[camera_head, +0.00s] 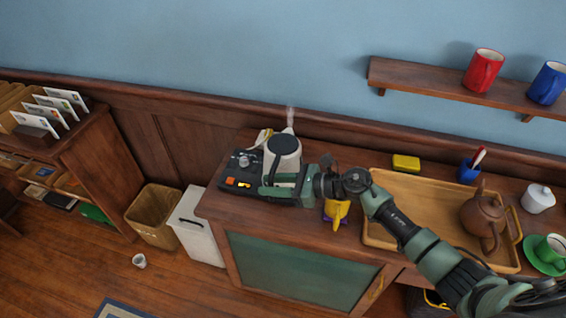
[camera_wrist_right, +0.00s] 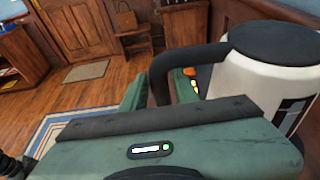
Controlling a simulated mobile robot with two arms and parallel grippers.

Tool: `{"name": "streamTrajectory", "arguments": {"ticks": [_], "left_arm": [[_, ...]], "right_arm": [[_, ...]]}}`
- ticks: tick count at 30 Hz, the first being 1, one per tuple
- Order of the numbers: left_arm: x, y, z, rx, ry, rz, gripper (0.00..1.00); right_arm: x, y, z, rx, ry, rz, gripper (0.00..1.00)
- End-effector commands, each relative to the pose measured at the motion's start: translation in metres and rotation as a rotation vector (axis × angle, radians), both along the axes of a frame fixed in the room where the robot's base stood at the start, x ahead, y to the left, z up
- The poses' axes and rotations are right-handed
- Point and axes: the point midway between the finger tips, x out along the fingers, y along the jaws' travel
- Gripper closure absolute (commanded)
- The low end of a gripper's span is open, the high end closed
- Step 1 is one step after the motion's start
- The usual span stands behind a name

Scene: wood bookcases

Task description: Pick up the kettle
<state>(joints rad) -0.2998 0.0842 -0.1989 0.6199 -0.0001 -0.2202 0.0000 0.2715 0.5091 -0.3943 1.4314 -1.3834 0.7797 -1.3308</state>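The kettle (camera_head: 284,147) is cream-white with a dark lid. It stands upright on a dark unit with a knob and orange and yellow buttons (camera_head: 238,182) at the left of the wooden cabinet top. My right gripper (camera_head: 286,178) is at the kettle's near side, with its fingers appearing spread. In the right wrist view the kettle body (camera_wrist_right: 265,85) is at the upper right, and its black handle (camera_wrist_right: 175,65) loops down behind the green gripper body, near a finger (camera_wrist_right: 134,92). Contact with the handle is hidden. My left gripper is out of view.
A yellow object (camera_head: 337,212) lies just right of my gripper. A wooden tray (camera_head: 400,190) with a brown teapot (camera_head: 483,216) is further right, under my right arm. A shelf (camera_head: 430,87) with mugs hangs above. Bins stand on the floor left of the cabinet.

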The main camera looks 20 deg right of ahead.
Motion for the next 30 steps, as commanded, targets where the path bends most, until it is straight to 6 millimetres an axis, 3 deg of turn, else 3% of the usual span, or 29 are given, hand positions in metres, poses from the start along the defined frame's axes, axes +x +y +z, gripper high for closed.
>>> {"name": "streamTrajectory", "arguments": {"ticks": [1, 3, 30], "left_arm": [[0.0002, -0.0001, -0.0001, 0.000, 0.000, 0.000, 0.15], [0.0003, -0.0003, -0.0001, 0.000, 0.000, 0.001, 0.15], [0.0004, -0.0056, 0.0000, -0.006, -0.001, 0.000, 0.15]], "right_arm": [[0.0000, -0.0001, 0.0000, 0.000, 0.000, 0.000, 0.88], [-0.0001, -0.0001, 0.0002, 0.000, 0.000, 0.000, 1.00], [0.0000, -0.0002, 0.0008, 0.001, -0.001, 0.000, 1.00]]}}
